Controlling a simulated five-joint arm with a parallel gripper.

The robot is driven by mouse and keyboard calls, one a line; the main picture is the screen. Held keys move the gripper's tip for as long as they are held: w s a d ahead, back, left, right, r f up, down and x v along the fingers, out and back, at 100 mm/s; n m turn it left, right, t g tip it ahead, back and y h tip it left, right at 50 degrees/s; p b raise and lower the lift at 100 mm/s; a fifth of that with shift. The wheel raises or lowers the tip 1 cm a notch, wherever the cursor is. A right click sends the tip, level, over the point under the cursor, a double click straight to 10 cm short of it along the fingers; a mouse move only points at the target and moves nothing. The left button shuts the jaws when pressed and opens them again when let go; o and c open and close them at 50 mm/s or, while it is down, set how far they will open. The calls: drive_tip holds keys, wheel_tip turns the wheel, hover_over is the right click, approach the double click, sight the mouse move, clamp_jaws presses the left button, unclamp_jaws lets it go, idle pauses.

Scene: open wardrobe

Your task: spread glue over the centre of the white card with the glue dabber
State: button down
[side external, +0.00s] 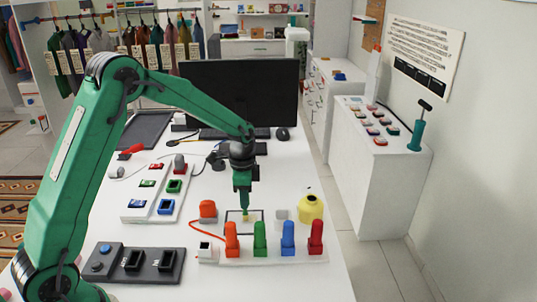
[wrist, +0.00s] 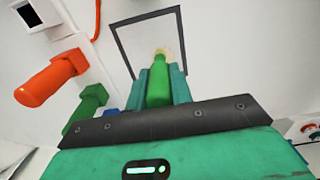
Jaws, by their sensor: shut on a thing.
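The white card (wrist: 135,35) has a black square outline, and it also shows on the table in the side view (side external: 233,215). My gripper (side external: 242,203) points down over it, shut on the green glue dabber (wrist: 158,88). The fingers hide part of the card.
In front of the card stands a white rack with orange (side external: 232,240), green (side external: 260,238), blue (side external: 287,238) and red (side external: 316,237) handles. A monitor (side external: 240,92) stands behind.

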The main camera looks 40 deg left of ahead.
drive_tip(key=shift+s+a, duration=1.4)
drive_tip(key=shift+s+d, duration=0.35)
drive_tip(key=shift+s, duration=0.2)
drive_tip(key=shift+w+d, duration=2.65)
drive_tip(key=shift+w, duration=0.15)
drive_tip(key=shift+s+d, duration=0.4)
drive_tip(key=shift+s, duration=0.05)
drive_tip(key=shift+s+a, duration=2.65)
drive_tip(key=shift+a, duration=0.1)
wheel_tip(320, 180, up, 8)
drive_tip(key=c, duration=1.8)
unclamp_jaws()
drive_tip(key=shift+c, duration=0.2)
clamp_jaws()
